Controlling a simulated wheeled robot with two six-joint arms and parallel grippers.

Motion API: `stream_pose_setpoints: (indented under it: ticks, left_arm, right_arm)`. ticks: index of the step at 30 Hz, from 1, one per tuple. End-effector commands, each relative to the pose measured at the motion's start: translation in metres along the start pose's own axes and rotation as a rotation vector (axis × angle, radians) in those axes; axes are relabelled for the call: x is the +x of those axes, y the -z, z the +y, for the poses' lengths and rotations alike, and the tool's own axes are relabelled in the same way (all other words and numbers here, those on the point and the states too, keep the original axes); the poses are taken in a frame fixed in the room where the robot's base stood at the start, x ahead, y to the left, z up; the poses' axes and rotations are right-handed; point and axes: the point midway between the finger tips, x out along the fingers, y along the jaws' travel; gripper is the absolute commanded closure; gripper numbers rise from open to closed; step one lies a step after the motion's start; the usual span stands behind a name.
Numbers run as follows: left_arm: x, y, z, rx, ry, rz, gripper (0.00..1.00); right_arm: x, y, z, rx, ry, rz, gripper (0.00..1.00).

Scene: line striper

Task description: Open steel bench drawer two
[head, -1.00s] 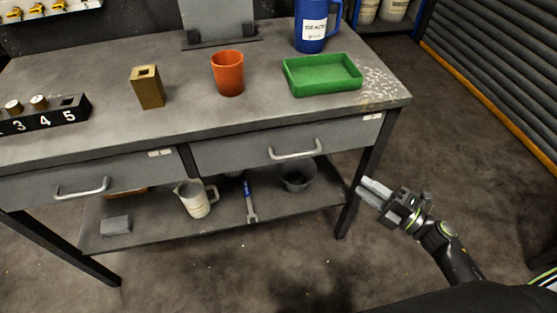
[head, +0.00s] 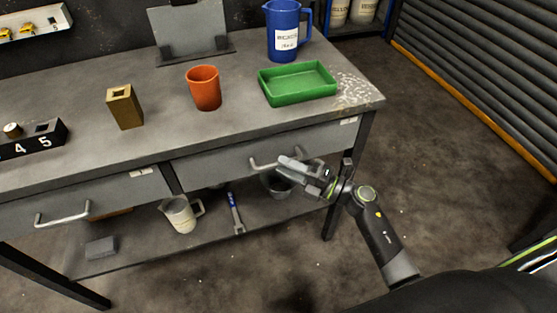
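The steel bench (head: 150,150) has two grey drawers side by side under its top, both closed. The right drawer (head: 220,165) has a silver bar handle (head: 262,164) and a small white label (head: 348,120), too small to read. The left drawer (head: 100,195) has a similar handle (head: 62,217) and a label (head: 142,172), also unreadable. My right gripper (head: 284,166) is at the right part of the right drawer's handle and partly covers it. Its two fingers show slightly apart; I cannot tell whether they touch the handle. My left gripper is out of view.
On the benchtop stand a green tray (head: 298,98), an orange cup (head: 204,88), a brass block (head: 125,107), a blue jug (head: 284,30) and a numbered black rack (head: 35,142). The lower shelf holds a measuring jug (head: 180,214), a wrench (head: 236,214) and a bucket (head: 274,186).

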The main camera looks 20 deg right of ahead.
Motion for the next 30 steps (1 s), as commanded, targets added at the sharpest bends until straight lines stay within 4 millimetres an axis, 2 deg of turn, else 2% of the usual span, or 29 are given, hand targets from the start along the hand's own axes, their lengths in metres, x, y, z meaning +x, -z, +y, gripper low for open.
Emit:
stream_pose_setpoints:
  ticks: [1,6,16,17,24,30]
  left_arm:
    - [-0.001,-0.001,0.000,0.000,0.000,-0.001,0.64]
    - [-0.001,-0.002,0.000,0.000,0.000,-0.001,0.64]
    - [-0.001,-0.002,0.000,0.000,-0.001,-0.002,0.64]
    - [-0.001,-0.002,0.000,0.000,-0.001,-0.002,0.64]
    - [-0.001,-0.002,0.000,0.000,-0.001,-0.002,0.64]
    - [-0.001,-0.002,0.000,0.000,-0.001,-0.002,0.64]
  right_arm:
    - [0.009,0.000,0.001,0.001,-0.004,-0.001,0.68]
    - [0.024,0.000,0.000,0.000,-0.001,-0.001,0.68]
    - [0.028,0.000,0.000,0.000,0.000,0.000,0.68]
    - [0.027,0.000,0.000,0.000,0.000,0.000,0.69]
    - [0.027,0.000,0.000,0.000,0.000,0.000,1.00]
    - [0.027,0.000,-0.001,0.000,0.000,0.000,1.00]
